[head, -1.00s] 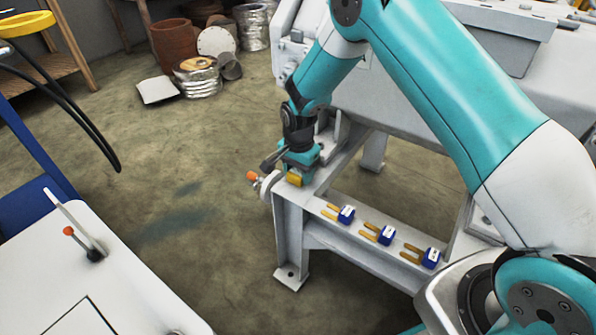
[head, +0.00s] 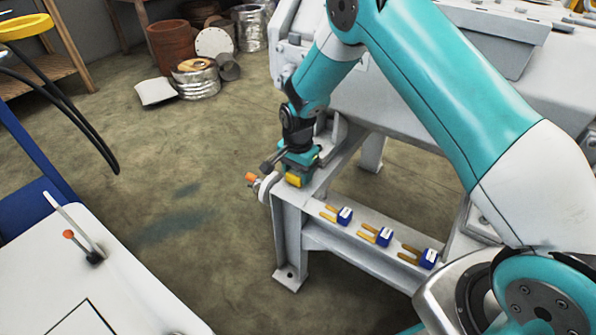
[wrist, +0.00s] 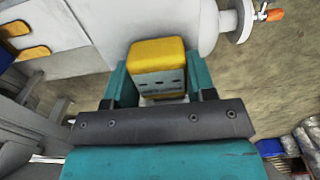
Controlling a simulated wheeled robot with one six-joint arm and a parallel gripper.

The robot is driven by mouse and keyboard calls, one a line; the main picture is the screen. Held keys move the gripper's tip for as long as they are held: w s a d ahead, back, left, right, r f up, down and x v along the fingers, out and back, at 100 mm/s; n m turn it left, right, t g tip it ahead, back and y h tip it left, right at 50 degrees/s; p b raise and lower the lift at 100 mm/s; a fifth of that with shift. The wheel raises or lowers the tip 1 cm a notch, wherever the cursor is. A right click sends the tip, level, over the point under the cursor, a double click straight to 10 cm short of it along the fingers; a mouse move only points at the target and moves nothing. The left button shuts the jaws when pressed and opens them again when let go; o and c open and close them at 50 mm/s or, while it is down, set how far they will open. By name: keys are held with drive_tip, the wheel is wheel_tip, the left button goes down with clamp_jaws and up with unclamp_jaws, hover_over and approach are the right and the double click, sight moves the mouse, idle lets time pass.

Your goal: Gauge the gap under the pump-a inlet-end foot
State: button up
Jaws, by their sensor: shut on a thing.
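My gripper (head: 297,168) is at the near left corner of the grey pump frame (head: 290,215), low over its top. In the wrist view my gripper (wrist: 157,98) has its teal jaws shut on a yellow block (wrist: 157,55) with a grey, dark-marked face. The yellow block also shows in the head view (head: 293,181). The foot and any gap under it are hidden behind my gripper and wrist, so I cannot tell whether the block's far end touches them.
Three blue-handled forked pieces (head: 344,215) with yellow prongs lie in a row on the frame's cross rail. An orange-tipped valve handle (head: 251,177) sticks out left of my gripper. A white cart top (head: 75,275) stands at lower left. Floor between is clear.

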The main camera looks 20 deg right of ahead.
drive_tip(key=shift+w+d+p, duration=0.3)
drive_tip(key=shift+w+d, duration=0.4)
drive_tip(key=shift+d, duration=0.3)
drive_tip(key=shift+w+d+p, duration=0.3)
drive_tip(key=shift+w+d, duration=0.4)
drive_tip(key=shift+d, duration=0.25)
idle(1.9)
drive_tip(key=o, duration=1)
